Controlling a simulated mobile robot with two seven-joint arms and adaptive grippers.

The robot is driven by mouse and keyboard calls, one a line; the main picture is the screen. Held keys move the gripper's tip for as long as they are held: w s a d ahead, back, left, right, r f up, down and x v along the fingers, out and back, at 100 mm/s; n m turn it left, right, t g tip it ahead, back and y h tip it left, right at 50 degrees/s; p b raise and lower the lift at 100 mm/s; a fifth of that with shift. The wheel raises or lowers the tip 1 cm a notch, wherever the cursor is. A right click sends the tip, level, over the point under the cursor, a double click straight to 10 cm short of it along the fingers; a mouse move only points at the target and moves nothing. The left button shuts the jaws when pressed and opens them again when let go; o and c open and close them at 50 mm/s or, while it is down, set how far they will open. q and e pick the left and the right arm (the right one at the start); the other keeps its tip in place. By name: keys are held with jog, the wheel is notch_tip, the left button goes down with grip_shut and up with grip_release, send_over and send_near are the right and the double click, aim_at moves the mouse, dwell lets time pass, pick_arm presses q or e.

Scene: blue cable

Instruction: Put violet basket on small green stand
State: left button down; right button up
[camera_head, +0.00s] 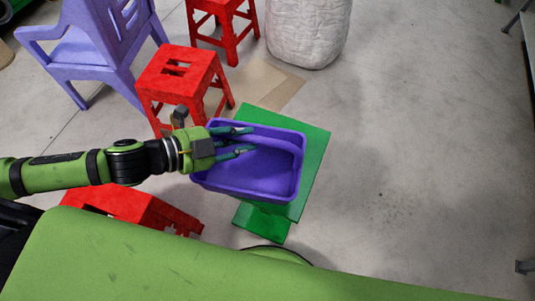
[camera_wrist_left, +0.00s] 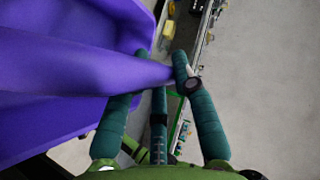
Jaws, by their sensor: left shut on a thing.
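The violet basket (camera_head: 262,166) is empty and appears upright over the small green stand (camera_head: 315,148). The stand's top shows to the right of the basket and behind it, and its base shows below. I cannot tell whether the basket touches the stand top. My left gripper (camera_head: 238,141) reaches in from the left and is shut on the basket's left rim. In the left wrist view, the basket (camera_wrist_left: 60,70) fills the left side, with its rim between the fingers (camera_wrist_left: 162,75). My right gripper is not in view.
Red stools (camera_head: 180,72) stand to the left and behind, another (camera_head: 130,208) under my left arm. A violet chair (camera_head: 85,50) stands at the far left and a white sack (camera_head: 308,30) at the back. The floor at right is clear.

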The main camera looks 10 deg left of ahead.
aim_at(223, 136)
pick_arm(q)
jog(key=a+m+g, duration=0.1)
jog(key=a, duration=0.1)
jog(key=a+r+m+g+h+p, duration=0.1)
jog(key=a, duration=0.1)
jog(key=shift+s+h, duration=0.2)
jog(key=shift+h, duration=0.1)
jog(key=w+d+f, duration=0.2)
jog(key=f, duration=0.1)
jog(key=w+d+f+p, duration=0.1)
jog(key=w+d+f, duration=0.1)
jog(key=w+f, duration=0.1)
jog(key=w+d+f+p, duration=0.1)
jog(key=w+f, duration=0.2)
jog(key=f, duration=0.1)
jog(key=shift+d+f, duration=0.3)
jog(key=shift+d, duration=0.1)
dwell(0.3)
